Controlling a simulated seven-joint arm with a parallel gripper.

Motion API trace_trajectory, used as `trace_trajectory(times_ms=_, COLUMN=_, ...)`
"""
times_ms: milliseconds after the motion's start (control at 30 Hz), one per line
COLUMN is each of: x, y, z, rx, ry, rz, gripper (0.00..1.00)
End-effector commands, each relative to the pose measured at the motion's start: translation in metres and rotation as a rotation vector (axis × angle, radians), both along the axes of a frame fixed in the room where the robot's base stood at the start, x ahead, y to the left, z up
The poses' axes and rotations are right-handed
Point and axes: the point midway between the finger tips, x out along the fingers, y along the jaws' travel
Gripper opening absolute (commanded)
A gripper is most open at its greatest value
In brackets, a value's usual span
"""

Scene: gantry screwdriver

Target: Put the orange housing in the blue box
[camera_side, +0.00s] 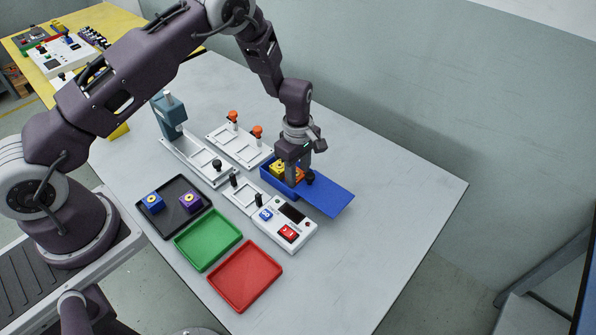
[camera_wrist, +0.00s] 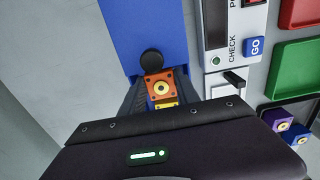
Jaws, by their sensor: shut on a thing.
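The blue box (camera_side: 271,179) stands on the table in the side view, with a yellow housing (camera_side: 277,167) inside. The orange housing (camera_side: 299,174) is at the box's right end, between my gripper's fingers; whether it touches the floor is hidden. In the wrist view, the orange housing (camera_wrist: 158,88) shows a yellow ring on top, with a strip of the yellow housing (camera_wrist: 166,105) beside it. My gripper (camera_side: 299,170) points down, shut on the orange housing. The blue lid (camera_side: 329,198) is slid out to the right. Its black knob (camera_wrist: 151,62) is close to the fingertips.
A white panel (camera_side: 284,224) with buttons is in front of the box. A black tray (camera_side: 175,221) holds a blue housing (camera_side: 153,203) and a purple housing (camera_side: 190,201). Green (camera_side: 208,240) and red (camera_side: 245,276) trays are empty. The table's right side is clear.

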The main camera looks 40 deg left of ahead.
Motion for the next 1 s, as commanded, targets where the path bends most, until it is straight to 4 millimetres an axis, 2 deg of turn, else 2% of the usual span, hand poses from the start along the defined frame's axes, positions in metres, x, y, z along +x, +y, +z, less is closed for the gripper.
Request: trace_trajectory(times_ms=1000, x=0.0001, y=-0.0001, z=-0.0075, rx=0.000, ry=0.000, rz=-0.001, gripper=0.00)
